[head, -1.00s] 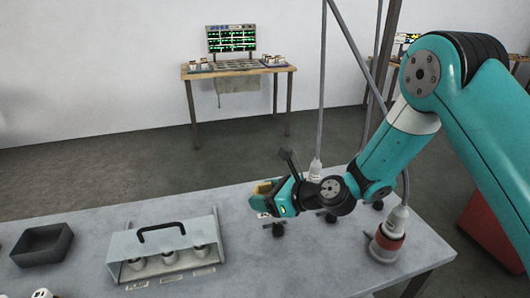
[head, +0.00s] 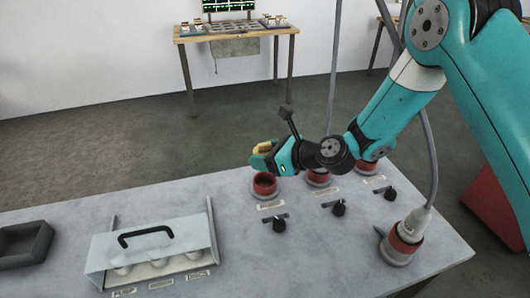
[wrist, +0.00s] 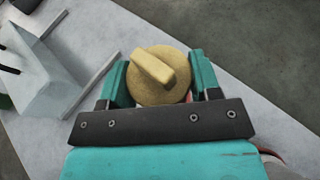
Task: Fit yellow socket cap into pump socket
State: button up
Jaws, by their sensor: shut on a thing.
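The yellow socket cap (wrist: 152,72) is round with a raised bar handle. In the wrist view it sits between the two teal fingers of my gripper (wrist: 160,80), which is shut on it. In the head view my gripper (head: 267,158) and the cap (head: 261,148) are just above the leftmost red socket (head: 264,187). The cap looks apart from that socket. Two more red sockets (head: 318,178) stand to its right, partly behind my arm. The labels by the sockets are too small to read, so I cannot tell which is the pump socket.
A black switch knob (head: 279,226) stands before each socket. A grey plug with a cable (head: 411,227) is in a red socket at the right front. A clear-covered box with a black handle (head: 146,235) and a dark tray (head: 25,246) are at left. Bare table lies between.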

aim_at(265, 174)
jog(key=shift+f+b, duration=1.5)
jog(key=shift+f, duration=1)
jog(key=shift+p, duration=0.65)
jog(key=shift+f+b, duration=0.45)
jog(key=shift+f, duration=0.25)
jog(key=shift+s+r, duration=0.1)
jog(key=shift+r, duration=0.05)
jog(key=shift+r+p, duration=0.4)
jog(key=shift+p, duration=0.25)
jog(key=shift+r+p, duration=0.2)
jog(key=shift+p, duration=0.1)
jog(key=shift+f, duration=0.7)
dwell(1.4)
jog(key=shift+r, duration=0.1)
